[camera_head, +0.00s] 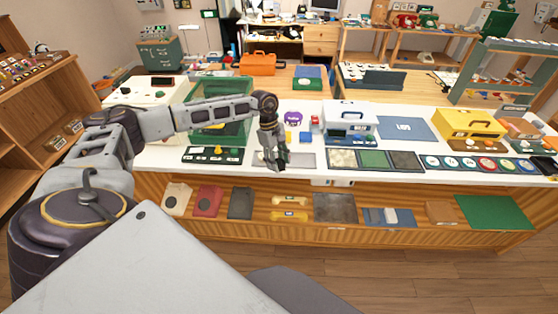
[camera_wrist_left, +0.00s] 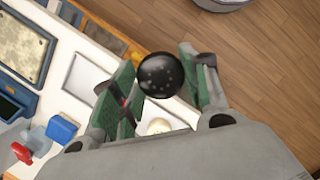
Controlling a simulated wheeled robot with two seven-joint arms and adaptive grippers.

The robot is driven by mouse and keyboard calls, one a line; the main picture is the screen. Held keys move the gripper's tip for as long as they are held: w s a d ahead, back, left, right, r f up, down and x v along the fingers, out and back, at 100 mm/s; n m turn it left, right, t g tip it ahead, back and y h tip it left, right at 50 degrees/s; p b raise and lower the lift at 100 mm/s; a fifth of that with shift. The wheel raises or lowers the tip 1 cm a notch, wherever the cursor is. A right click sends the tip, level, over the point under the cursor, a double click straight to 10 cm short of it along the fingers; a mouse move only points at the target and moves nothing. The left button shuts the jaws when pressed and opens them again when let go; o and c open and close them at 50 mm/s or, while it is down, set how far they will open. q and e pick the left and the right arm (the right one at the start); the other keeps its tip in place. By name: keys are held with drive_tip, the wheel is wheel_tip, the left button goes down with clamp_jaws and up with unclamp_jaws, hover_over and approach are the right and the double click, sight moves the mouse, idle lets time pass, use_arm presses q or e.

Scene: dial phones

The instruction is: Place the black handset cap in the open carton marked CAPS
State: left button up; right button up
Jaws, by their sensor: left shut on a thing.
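The black handset cap (camera_wrist_left: 160,75) is a round, glossy dark piece with pale specks. It sits between the green-padded fingers of my left gripper (camera_wrist_left: 158,88) in the left wrist view. In the head view my left gripper (camera_head: 276,163) points down over the front of the white counter, above a pale grey tray (camera_head: 301,160). The cap cannot be told from the dark fingers there. I cannot read a CAPS mark on any carton. A brown carton (camera_head: 524,129) stands at the counter's right end, but its label is too small to read. My right gripper is not in view.
A green crate (camera_head: 220,133) stands left of the gripper. Lined trays (camera_head: 374,160) and a row of round coloured pieces (camera_head: 478,164) lie to the right. A yellow case (camera_head: 470,124) and a white case (camera_head: 349,117) stand behind.

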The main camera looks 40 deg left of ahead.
sight(278, 161)
use_arm(q)
drive_tip(key=m, duration=0.2)
drive_tip(key=m+g, duration=0.1)
drive_tip(key=m, duration=0.1)
drive_tip(key=f+m, duration=0.1)
drive_tip(key=shift+a+f+m+y, duration=0.1)
drive_tip(key=shift+a+m+y, duration=0.15)
drive_tip(key=shift+m+y, duration=0.15)
drive_tip(key=m, duration=0.1)
drive_tip(key=f+m+g, duration=0.1)
drive_tip(key=m, duration=0.1)
drive_tip(key=shift+s, duration=0.1)
drive_tip(key=shift+d+f+m+y, duration=0.35)
drive_tip(key=shift+f+m, duration=0.3)
drive_tip(key=shift+m, duration=0.25)
drive_tip(key=s+d+f+m+y, duration=0.1)
drive_tip(key=s+d+f+m, duration=0.2)
drive_tip(key=d+f, duration=0.4)
drive_tip(key=s+d+f+m, duration=0.2)
drive_tip(key=s+d+f, duration=0.3)
drive_tip(key=d+f, duration=0.2)
drive_tip(key=shift+s+d+m+g+y, duration=0.15)
drive_tip(key=shift+d+m+g+y, duration=0.2)
drive_tip(key=shift+d, duration=0.3)
drive_tip(key=shift+f, duration=0.1)
